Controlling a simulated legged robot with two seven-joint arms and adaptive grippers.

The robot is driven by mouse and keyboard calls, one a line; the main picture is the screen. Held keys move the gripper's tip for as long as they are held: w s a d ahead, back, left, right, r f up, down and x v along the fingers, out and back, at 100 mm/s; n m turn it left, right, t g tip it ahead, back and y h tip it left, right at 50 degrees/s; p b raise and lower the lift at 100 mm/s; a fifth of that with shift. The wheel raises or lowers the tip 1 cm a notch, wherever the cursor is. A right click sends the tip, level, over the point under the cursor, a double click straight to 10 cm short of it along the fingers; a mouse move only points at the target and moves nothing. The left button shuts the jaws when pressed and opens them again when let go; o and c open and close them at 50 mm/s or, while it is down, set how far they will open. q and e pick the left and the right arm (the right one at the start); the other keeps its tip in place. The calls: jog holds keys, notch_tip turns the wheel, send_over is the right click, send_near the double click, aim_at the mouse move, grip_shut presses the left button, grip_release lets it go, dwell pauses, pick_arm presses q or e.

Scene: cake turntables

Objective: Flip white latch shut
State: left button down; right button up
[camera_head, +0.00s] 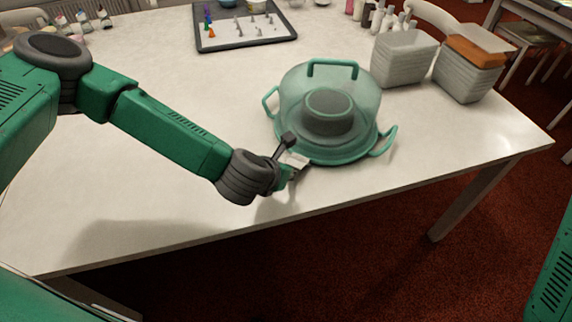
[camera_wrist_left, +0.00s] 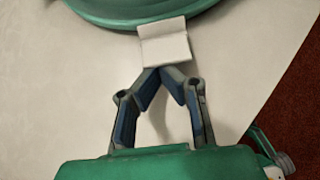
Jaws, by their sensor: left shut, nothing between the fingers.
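The green cake turntable (camera_head: 350,154) stands near the table's front edge, with side handles and a translucent green domed cover (camera_head: 340,80). A dark round cake shape shows through the cover. The white latch (camera_wrist_left: 163,42) sticks out from the rim in the left wrist view, flap outward. In the head view it is small and partly hidden by my gripper. My left gripper (camera_wrist_left: 162,72) is shut and empty, its fingertips together right at the latch's outer edge; contact is unclear. The left gripper also shows in the head view (camera_head: 297,168). My right gripper is out of view.
Grey containers (camera_head: 404,58) stand behind the turntable to the right, one with a brown top (camera_head: 476,52). A black-rimmed tray (camera_head: 245,46) with small pieces lies at the back. The table (camera_head: 120,195) is clear at left; its front edge is close to my gripper.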

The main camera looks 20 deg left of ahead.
aim_at(294, 160)
pick_arm(q)
jog(key=r+g+p, duration=0.1)
jog(key=p, duration=0.2)
jog(key=w+r+g+p, duration=0.1)
jog(key=g+p, duration=0.1)
jog(key=p, duration=0.1)
jog(key=w+r+g+y+p, duration=0.1)
jog(key=p, duration=0.2)
jog(key=shift+d+r+g+p, duration=0.25)
jog(key=shift+g+p, duration=0.05)
jog(key=shift+p, duration=0.1)
jog(key=shift+w+g+p, duration=0.25)
jog(key=shift+g+p, duration=0.1)
jog(key=shift+g, duration=0.05)
jog(key=shift+f, duration=0.15)
jog(key=shift+d+f, duration=0.1)
jog(key=shift+f, duration=0.05)
jog(key=shift+r+p, duration=0.6)
jog(key=shift+r, duration=0.3)
